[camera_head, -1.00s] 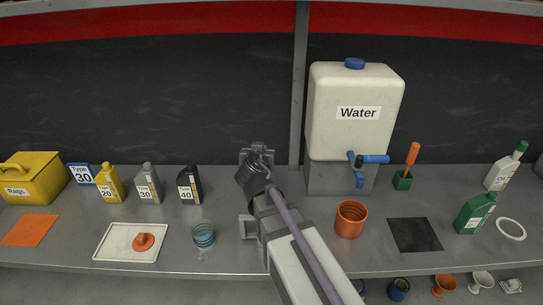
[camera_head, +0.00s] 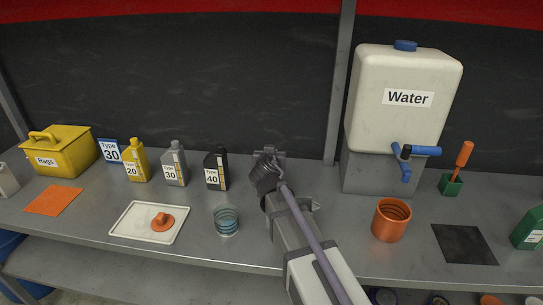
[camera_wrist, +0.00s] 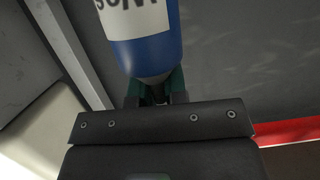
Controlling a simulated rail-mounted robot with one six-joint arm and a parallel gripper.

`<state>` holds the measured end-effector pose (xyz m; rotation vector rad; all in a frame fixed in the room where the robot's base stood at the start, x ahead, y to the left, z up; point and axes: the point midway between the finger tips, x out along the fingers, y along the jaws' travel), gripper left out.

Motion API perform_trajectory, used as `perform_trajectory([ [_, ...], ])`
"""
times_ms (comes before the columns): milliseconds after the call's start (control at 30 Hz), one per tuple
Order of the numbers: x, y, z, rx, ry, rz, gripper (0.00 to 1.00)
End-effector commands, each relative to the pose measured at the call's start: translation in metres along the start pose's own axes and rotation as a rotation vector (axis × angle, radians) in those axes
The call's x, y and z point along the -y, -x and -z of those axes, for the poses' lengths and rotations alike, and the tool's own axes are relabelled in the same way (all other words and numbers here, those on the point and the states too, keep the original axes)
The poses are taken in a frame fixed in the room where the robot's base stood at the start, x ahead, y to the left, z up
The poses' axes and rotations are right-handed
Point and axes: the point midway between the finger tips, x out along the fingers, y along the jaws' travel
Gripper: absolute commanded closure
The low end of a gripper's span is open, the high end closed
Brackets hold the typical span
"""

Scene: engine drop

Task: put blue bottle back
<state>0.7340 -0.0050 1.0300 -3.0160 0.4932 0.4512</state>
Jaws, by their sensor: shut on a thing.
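The blue bottle (camera_wrist: 152,56) has a white label with dark letters and shows large in the wrist view. My gripper (camera_wrist: 155,92) is shut on it, with dark green fingers at the bottle's near end. In the head view my gripper (camera_head: 268,165) is over the bench, near its back wall, between the black Type 40 bottle and the water tank. The bottle itself is hidden there behind my gripper and arm.
On the bench (camera_head: 330,240) stand Type 20 (camera_head: 136,160), Type 30 (camera_head: 175,164) and Type 40 (camera_head: 216,169) bottles, a clear blue-ringed cup (camera_head: 227,221), a white tray (camera_head: 125,222), an orange cup (camera_head: 391,220) and the water tank (camera_head: 405,98).

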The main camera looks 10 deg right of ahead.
Motion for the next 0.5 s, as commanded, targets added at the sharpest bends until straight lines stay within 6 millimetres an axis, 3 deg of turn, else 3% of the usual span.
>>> perform_trajectory([
  [33,-0.0001,-0.004,-0.0129,0.0,0.0,0.0,1.0],
  [100,-0.0001,-0.0054,-0.0175,0.0,0.0,0.0,1.0],
  [500,-0.0001,-0.0055,-0.0179,0.0,0.0,0.0,1.0],
])
